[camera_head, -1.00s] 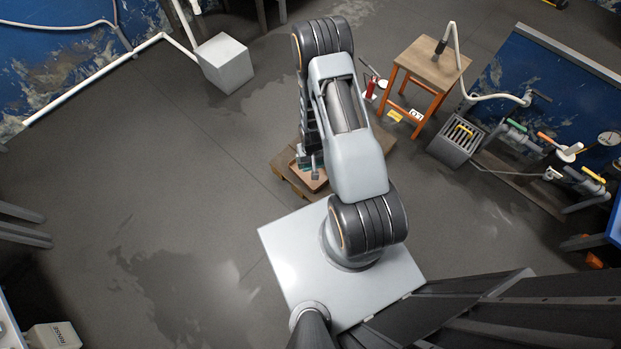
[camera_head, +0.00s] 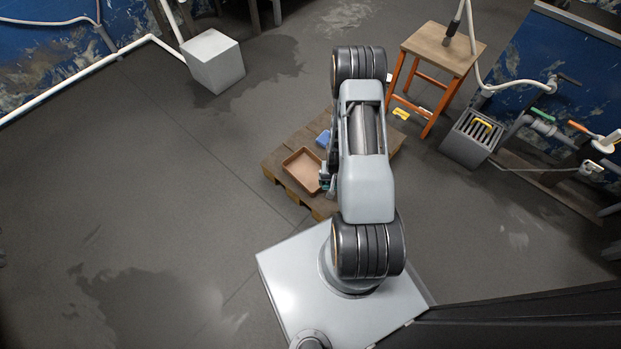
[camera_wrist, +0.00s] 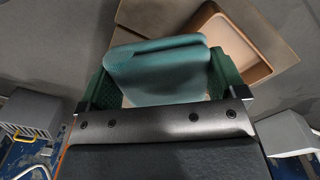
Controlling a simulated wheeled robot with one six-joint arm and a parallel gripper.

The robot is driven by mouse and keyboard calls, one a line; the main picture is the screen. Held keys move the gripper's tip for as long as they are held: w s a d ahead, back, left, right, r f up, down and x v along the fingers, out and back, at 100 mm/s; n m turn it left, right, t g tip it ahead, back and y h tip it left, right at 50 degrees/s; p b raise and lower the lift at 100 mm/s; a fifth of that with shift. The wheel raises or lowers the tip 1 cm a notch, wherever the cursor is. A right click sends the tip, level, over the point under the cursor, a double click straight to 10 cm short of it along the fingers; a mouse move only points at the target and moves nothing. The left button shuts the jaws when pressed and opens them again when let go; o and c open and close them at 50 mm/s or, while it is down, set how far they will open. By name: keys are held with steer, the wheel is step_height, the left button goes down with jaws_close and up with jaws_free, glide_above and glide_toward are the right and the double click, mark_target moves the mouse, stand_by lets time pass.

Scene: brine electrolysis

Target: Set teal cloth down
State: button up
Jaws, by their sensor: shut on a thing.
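The teal cloth (camera_wrist: 160,68) is folded into a thick pad and fills the space between the green finger pads of my gripper (camera_wrist: 163,82) in the wrist view. My gripper is shut on it. In the head view my gripper (camera_head: 326,180) is small and partly hidden by my arm, beside the right side of a shallow brown tray; the cloth there is too small to tell clearly. The tray shows beyond the cloth, at the upper right of the wrist view, and the cloth does not appear to be inside it.
The brown tray (camera_head: 289,168) lies on a wooden pallet (camera_head: 272,158) on the floor, with a blue item (camera_head: 322,138) behind it. An orange-legged stool (camera_head: 440,50), a grey slotted box (camera_head: 462,146) and a white cube (camera_head: 217,65) stand around. The floor at left is clear.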

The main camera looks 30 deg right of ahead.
steer(key=w+a+f+b, duration=0.2)
steer(key=w+f+b, duration=0.15)
steer(key=w, duration=0.35)
steer(key=b, duration=0.2)
glide_above(313, 179)
steer(key=f, duration=0.4)
steer(key=shift+s+f, duration=0.3)
steer(key=shift+s, duration=0.1)
steer(key=shift+w+f+b, duration=0.2)
steer(key=shift+f+b, duration=0.3)
steer(key=shift+f, duration=0.5)
steer(key=shift+w+f+b, duration=0.2)
steer(key=shift+f+b, duration=0.3)
steer(key=shift+f, duration=0.45)
steer(key=o, duration=0.6)
steer(key=shift+f, duration=0.15)
